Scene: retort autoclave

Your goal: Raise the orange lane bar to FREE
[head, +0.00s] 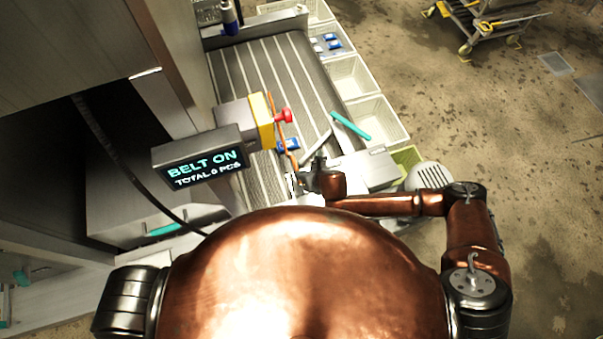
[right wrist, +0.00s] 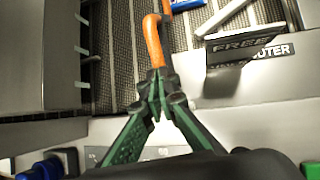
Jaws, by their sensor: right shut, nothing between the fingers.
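The orange lane bar (head: 282,130) is a thin rod over the striped belt, running from beside the yellow box toward my right gripper. In the right wrist view its bent orange end (right wrist: 153,42) lies just beyond the fingertips. My right gripper (head: 297,181) is at the near end of the bar. In the right wrist view its green-and-black fingers (right wrist: 157,103) are shut and hold nothing; I cannot tell whether they touch the bar. A dark plate (right wrist: 243,42) reading FREE stands right of the bar, with OUTER partly visible behind. My left gripper is out of view.
The belt (head: 262,75) carries a blue packet (head: 288,144). A display (head: 198,161) reads BELT ON, TOTAL 0 PCS. A red button (head: 284,116) projects from the yellow box (head: 262,120). White bins (head: 372,122) line the belt's right side; open floor lies beyond.

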